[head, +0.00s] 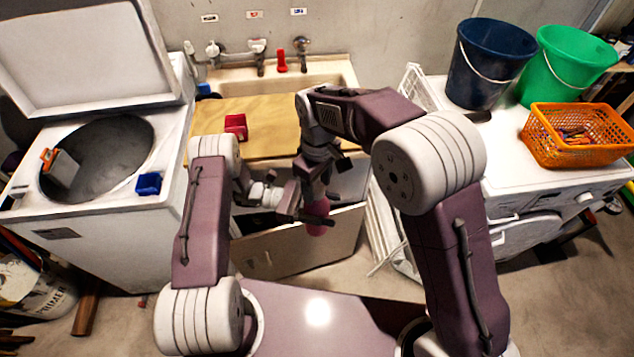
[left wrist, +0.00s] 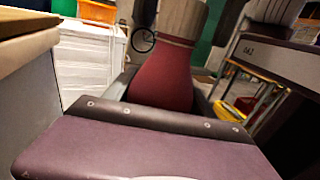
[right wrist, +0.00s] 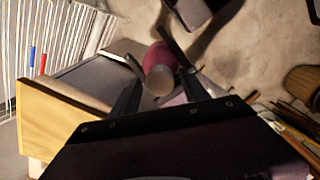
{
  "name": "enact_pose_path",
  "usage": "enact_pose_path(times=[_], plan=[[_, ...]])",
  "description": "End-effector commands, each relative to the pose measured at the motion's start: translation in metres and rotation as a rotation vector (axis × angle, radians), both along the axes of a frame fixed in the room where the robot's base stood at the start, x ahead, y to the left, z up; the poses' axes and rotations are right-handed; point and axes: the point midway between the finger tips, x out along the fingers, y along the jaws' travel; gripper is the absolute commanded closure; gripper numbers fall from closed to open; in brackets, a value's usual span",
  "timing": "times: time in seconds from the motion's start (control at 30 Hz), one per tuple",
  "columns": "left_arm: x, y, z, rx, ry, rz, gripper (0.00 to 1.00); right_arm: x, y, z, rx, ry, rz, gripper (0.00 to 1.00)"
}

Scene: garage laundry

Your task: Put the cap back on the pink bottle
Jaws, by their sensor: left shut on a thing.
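The pink bottle (head: 318,214) is held upright in front of the sink cabinet. My left gripper (head: 308,219) is shut on it. In the left wrist view the bottle's dark pink body (left wrist: 165,80) stands between the fingers, with a pale beige cap-like top (left wrist: 178,20) above it. My right gripper (head: 319,180) points down just above the bottle. In the right wrist view its fingers stand apart on either side of the round pale top (right wrist: 160,82), with the pink body beyond. I cannot tell whether they touch it, or whether the top is fully seated.
A wooden board (head: 265,115) covers part of the sink (head: 320,72) and bears a red block (head: 236,121). An open top-loading washer (head: 100,215) is at left. A white appliance (head: 510,150) at right bears buckets and an orange basket (head: 575,150). A drying rack (head: 385,235) stands near the cabinet.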

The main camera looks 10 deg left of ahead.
Motion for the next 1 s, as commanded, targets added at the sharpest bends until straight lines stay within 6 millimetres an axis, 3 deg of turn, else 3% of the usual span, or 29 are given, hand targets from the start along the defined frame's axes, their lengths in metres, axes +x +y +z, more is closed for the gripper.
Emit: enact_pose_path(times=[0.03, 0.17, 0.2, 0.33, 0.43, 0.8, 0.87, 1.0], plan=[[0.0001, 0.0, 0.0008, -0.002, -0.001, 0.0, 1.0, 0.0, 0.0, 0.0003, 0.0, 0.0, 0.0, 0.6], [0.0001, 0.0001, 0.0008, -0.002, -0.001, 0.0, 1.0, 0.0001, 0.0, 0.0003, 0.0, 0.0, 0.0, 0.96], [0.0001, 0.0001, 0.0008, -0.002, -0.001, 0.0, 1.0, 0.0001, -0.0001, 0.0004, 0.0, 0.0, 0.0, 1.0], [0.0, 0.0, 0.0008, -0.002, -0.001, 0.0, 1.0, 0.0002, -0.0001, 0.0004, 0.0, 0.0, -0.011, 1.0], [0.0, 0.0001, 0.0008, -0.002, -0.001, 0.0, 1.0, 0.0003, -0.0001, 0.0004, -0.001, 0.0, -0.132, 1.0], [-0.0001, 0.0, 0.0007, -0.002, -0.001, -0.001, 1.0, 0.0004, -0.0001, -0.0003, -0.006, 0.005, -1.181, 1.0], [-0.0001, 0.0, 0.0007, -0.002, -0.001, -0.001, 1.0, 0.0004, -0.0001, -0.0003, -0.005, 0.006, -1.285, 1.0], [-0.0001, 0.0, 0.0007, -0.002, -0.001, -0.001, 1.0, 0.0004, 0.0, -0.0003, -0.005, 0.006, -1.287, 1.0]])
